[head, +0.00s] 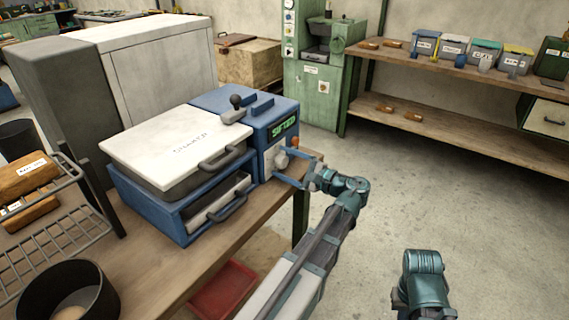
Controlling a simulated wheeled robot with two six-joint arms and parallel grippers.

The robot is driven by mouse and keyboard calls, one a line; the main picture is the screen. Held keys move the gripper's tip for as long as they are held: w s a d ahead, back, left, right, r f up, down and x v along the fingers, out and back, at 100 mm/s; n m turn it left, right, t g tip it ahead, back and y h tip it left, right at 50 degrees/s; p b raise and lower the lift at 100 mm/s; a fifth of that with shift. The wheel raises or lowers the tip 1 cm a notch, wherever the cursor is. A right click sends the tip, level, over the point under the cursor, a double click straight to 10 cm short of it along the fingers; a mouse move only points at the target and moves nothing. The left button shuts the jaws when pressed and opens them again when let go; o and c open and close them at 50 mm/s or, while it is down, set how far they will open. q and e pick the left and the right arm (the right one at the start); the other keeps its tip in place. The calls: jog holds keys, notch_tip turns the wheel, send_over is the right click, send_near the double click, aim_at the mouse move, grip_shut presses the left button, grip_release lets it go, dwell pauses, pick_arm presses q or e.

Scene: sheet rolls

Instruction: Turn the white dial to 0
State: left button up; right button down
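A blue machine (206,135) stands on the wooden bench, with a white lid marked with handwriting. A small white dial (281,159) is on its right-hand front panel, below a green lit display (283,127) that seems to read "SIFTED". My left gripper (285,168) is at this panel. Its two fingers are spread apart and point at the dial, one above and one below. I cannot tell whether they touch it. The dial's marks are too small to read. Of my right arm only a teal link shows at the bottom right; its gripper is out of view.
The machine has a handled drawer (220,200) at its front and a black-knobbed lever (236,107) on top. A wire rack (50,230) and a dark round pan (68,295) are at the left. The floor right of the bench is clear up to the far shelf (440,128).

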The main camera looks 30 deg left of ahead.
pick_arm(q)
jog(key=s+d, duration=0.1)
jog(key=d, duration=1.2)
jog(key=shift+d, duration=0.4)
jog(key=s+a+f+n+h, duration=0.1)
jog(key=s+a+f+h, duration=0.1)
jog(key=f+h, duration=0.35)
jog(key=s+a+f+n+h, duration=0.1)
jog(key=s+f+h, duration=0.15)
jog(key=f, duration=0.55)
jog(key=s+d+f+n+h, duration=0.5)
jog(key=d+f+h, duration=0.4)
jog(key=h, duration=0.1)
jog(key=s+d+r+m+p, duration=0.1)
jog(key=s+d+r+p, duration=0.2)
jog(key=r+p, duration=0.9)
jog(key=s+d+r+m+g+y+p, duration=0.1)
jog(key=s+d+r+m+p, duration=0.1)
jog(key=d+r+p, duration=0.6)
notch_tip(320, 180, up, 5)
jog(key=p, duration=0.4)
jog(key=shift+s+f, duration=0.2)
jog(key=shift+s, duration=0.2)
